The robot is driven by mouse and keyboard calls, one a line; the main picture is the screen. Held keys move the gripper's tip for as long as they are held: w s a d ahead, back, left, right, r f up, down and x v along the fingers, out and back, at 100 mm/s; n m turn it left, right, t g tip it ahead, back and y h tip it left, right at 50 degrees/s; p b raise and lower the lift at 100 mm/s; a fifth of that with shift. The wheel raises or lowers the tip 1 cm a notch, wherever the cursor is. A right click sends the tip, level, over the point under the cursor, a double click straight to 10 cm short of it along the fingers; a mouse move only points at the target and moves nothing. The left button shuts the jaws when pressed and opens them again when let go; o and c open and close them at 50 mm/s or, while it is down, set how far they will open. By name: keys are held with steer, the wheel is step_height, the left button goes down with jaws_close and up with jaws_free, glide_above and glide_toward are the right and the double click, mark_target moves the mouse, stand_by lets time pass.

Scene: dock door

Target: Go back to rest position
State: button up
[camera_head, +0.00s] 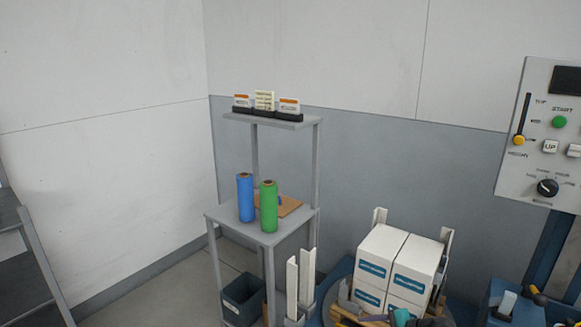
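I cannot make out my gripper or my arm anywhere in the camera_head view. Whether it is open or shut does not show. The view looks toward a room corner with a grey shelf stand (225,213), a stack of white boxes (382,243) and a control panel (540,130).
A blue roll (245,198) and a green roll (268,208) stand upright on the stand's middle shelf. Label holders (264,101) line its top shelf. A dark bin (243,295) sits below. White corner posts (292,288) stand beside the boxes. Floor at left (160,295) is clear.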

steer(key=s+a+f+n+g+h+p, duration=0.15)
steer(key=s+a+f+n+g, duration=0.5)
steer(key=s+a+f, duration=1.25)
steer(key=s+d+f+n+g+h, duration=0.1)
steer(key=s+f+g+h, duration=0.1)
steer(key=s, duration=0.5)
steer(key=s+d+f+n+g+h, duration=0.1)
steer(key=s+d+f+g+h, duration=0.15)
steer(key=s, duration=0.45)
steer(key=s+d+n+h, duration=0.2)
steer(key=s+d+n, duration=0.2)
steer(key=s+d, duration=0.1)
steer(key=shift+d+f+g+h, duration=0.25)
steer(key=shift+d+g+h, duration=0.15)
steer(key=shift+d, duration=0.45)
steer(key=shift+w, duration=0.1)
